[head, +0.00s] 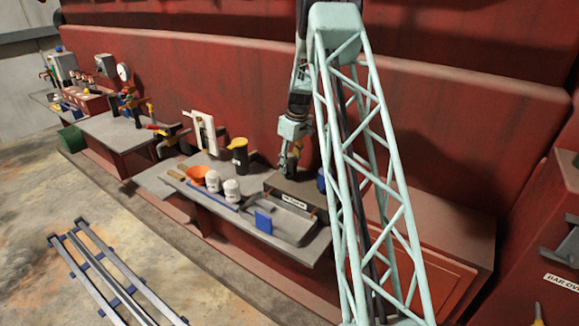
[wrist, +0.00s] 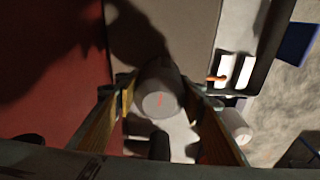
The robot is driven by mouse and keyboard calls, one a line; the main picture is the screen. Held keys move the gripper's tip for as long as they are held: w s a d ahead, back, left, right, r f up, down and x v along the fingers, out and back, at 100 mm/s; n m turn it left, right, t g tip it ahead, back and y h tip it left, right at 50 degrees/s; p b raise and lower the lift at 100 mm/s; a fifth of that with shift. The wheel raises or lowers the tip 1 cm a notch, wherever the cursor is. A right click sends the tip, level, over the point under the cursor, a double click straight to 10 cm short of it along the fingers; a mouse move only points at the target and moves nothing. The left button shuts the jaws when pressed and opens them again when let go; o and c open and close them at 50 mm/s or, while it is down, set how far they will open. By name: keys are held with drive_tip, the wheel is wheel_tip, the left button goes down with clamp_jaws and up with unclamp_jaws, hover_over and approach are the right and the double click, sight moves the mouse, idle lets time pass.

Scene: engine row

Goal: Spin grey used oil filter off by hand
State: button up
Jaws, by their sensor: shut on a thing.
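The grey used oil filter (wrist: 160,98) shows in the wrist view as a round grey cylinder, its end marked by a small red scribble. My gripper (wrist: 160,82) has a wood-coloured finger on each side of it and is shut on it. In the head view my gripper (head: 290,160) points down at the grey block (head: 296,188) at the back of the bench, by the red wall. The filter is hard to make out there, and its seat is hidden in both views. I cannot tell whether it is still threaded on.
A grey tray (head: 290,224) with a blue box (head: 263,221) lies in front of the block. Two white canisters (head: 231,190), an orange bowl (head: 195,174) and a black-and-yellow container (head: 240,158) stand left. My lattice column hides the bench's right side.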

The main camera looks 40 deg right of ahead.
drive_tip(key=shift+n+y+b, duration=0.5)
drive_tip(key=shift+n+b, duration=0.7)
drive_tip(key=shift+n, duration=2)
drive_tip(key=o, duration=1.1)
drive_tip(key=shift+c, duration=0.2)
drive_tip(key=shift+r, duration=0.1)
drive_tip(key=shift+s+d+r, duration=0.2)
drive_tip(key=shift+s+r, duration=0.05)
drive_tip(key=shift+r, duration=1.7)
drive_tip(key=shift+s+d+r, duration=0.2)
drive_tip(key=shift+r, duration=1.75)
drive_tip(key=shift+s+d+r, duration=0.2)
drive_tip(key=shift+s+r, duration=0.05)
drive_tip(key=shift+r, duration=1.7)
